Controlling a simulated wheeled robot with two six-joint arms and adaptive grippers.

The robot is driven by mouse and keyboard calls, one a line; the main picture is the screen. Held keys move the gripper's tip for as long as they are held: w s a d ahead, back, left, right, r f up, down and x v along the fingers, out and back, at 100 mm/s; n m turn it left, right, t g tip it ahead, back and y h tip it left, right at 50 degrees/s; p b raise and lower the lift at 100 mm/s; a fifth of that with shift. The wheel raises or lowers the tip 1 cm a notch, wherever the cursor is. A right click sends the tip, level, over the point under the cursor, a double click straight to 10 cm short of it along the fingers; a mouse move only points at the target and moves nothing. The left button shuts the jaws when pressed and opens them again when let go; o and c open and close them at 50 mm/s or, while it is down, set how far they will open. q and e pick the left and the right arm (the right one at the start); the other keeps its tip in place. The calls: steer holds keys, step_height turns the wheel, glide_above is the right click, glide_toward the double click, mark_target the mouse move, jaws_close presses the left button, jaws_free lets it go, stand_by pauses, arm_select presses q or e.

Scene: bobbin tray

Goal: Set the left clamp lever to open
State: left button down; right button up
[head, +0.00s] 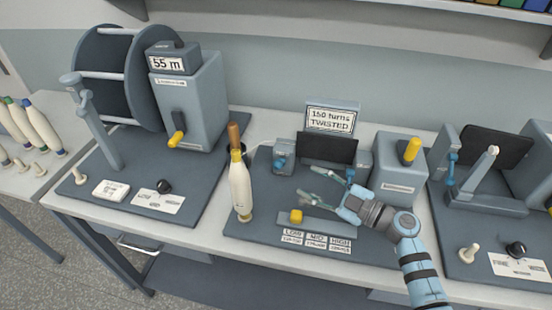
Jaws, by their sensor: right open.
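The left clamp (284,147) is a small grey block on the middle machine, left of a dark panel. A small blue part (280,168), which looks like its lever, shows low on its front; its exact setting is too small to tell. My right gripper (307,181) comes in from the lower right. Its fingers are spread and empty, pointing left, a little right of and below the left clamp. They look apart from it. A second clamp block stands right of the panel, partly hidden behind my right gripper. My left gripper is not in view.
A white bobbin (240,188) with a brown top stands upright left of the left clamp. A yellow-knobbed slider (296,216) lies in front, above the speed labels. A grey box with a yellow handle (411,151) stands at right. A large reel machine (196,105) stands at left.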

mark_target(277, 166)
steer(key=x, duration=0.6)
steer(key=shift+a+r+b, duration=0.35)
steer(key=shift+a, duration=0.05)
steer(key=x, duration=0.4)
steer(key=shift+w+f+b, duration=0.35)
steer(key=shift+b, duration=0.05)
steer(key=shift+w+a, duration=0.1)
steer(key=shift+r, duration=0.25)
steer(key=shift+c, duration=0.4)
jaws_close()
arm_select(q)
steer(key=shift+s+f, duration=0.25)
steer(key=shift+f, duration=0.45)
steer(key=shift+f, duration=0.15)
arm_select(e)
steer(key=shift+f, duration=0.15)
